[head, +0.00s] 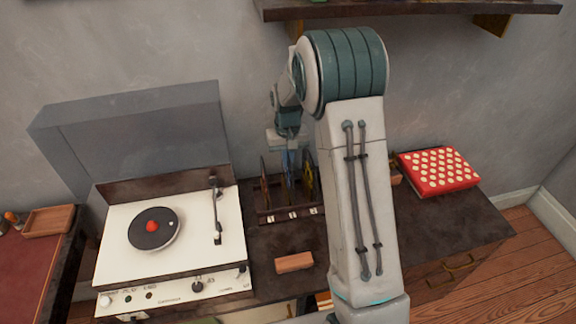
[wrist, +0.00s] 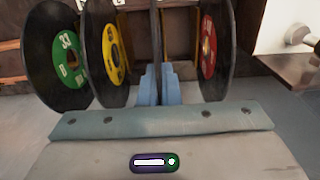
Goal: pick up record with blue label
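The rack (head: 266,217) stands on the cabinet right of the turntable, with several records upright in it. In the wrist view a green-label record (wrist: 66,58) and a yellow-label record (wrist: 112,55) are on the left, and a red-label record (wrist: 208,50) is on the right. Between them a dark record (wrist: 157,38) shows edge-on, its label face not visible there. My gripper (wrist: 164,78) has its pale blue fingers close together on either side of this record's edge, shut on it. In the head view a bluish patch (head: 288,160) shows below my gripper; I cannot tell if it is label or finger.
A turntable (head: 110,225) with its lid up and a red-centred disc stands left of the rack. A small wooden block (head: 294,262) lies in front of the rack. A red dotted box (head: 440,170) lies to the right. A shelf (head: 400,10) hangs above my arm.

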